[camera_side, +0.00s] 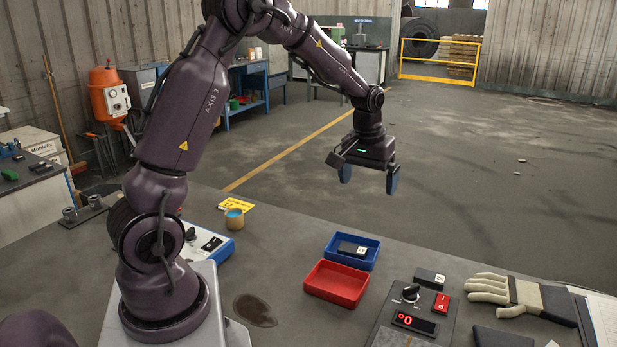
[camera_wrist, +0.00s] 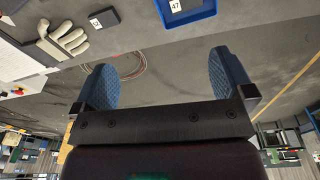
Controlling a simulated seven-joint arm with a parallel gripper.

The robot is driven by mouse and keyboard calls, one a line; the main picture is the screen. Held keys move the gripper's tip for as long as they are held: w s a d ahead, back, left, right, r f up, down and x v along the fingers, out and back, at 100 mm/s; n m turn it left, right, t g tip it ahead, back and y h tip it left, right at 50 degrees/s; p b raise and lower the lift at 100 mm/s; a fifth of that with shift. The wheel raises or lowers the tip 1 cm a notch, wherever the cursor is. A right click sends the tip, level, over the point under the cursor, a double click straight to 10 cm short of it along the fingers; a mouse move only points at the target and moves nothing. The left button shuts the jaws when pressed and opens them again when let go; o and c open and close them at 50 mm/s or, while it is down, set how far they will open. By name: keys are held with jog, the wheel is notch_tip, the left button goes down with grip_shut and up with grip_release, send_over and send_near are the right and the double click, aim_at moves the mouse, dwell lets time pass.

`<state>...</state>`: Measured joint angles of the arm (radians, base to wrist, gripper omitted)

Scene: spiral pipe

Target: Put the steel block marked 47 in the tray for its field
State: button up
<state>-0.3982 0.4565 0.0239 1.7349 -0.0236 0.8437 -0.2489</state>
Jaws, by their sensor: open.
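The steel block marked 47 (camera_side: 353,249) lies in the blue tray (camera_side: 330,256); its white label reads 47 in the wrist view (camera_wrist: 175,6), where the blue tray (camera_wrist: 193,18) is cut off by the top edge. The red tray (camera_side: 335,297) stands in front of the blue one and looks empty. Another dark block (camera_side: 430,278) with a white label lies on the bench to the right; it also shows in the wrist view (camera_wrist: 104,18), its number too small to read. My gripper (camera_side: 368,186) is open and empty, raised well above the bench, behind the trays; its blue fingers are apart in the wrist view (camera_wrist: 165,62).
A control panel (camera_side: 410,318) with a knob, red digits and a red switch is right of the red tray. A work glove (camera_side: 515,295) lies farther right. A small cup (camera_side: 234,219) and a dark stain (camera_side: 254,310) are to the left. The bench between stain and cup is clear.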

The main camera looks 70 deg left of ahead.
jog(key=s+d+r+m+t, duration=0.2)
jog(key=s+d+r+m, duration=0.2)
jog(key=s+d+r, duration=0.65)
jog(key=s+d+r+m+t, duration=0.2)
jog(key=s+d+m, duration=0.1)
jog(key=s+d, duration=0.4)
jog(key=s, duration=0.2)
jog(key=shift+s+m, duration=0.35)
jog(key=shift+m, duration=0.05)
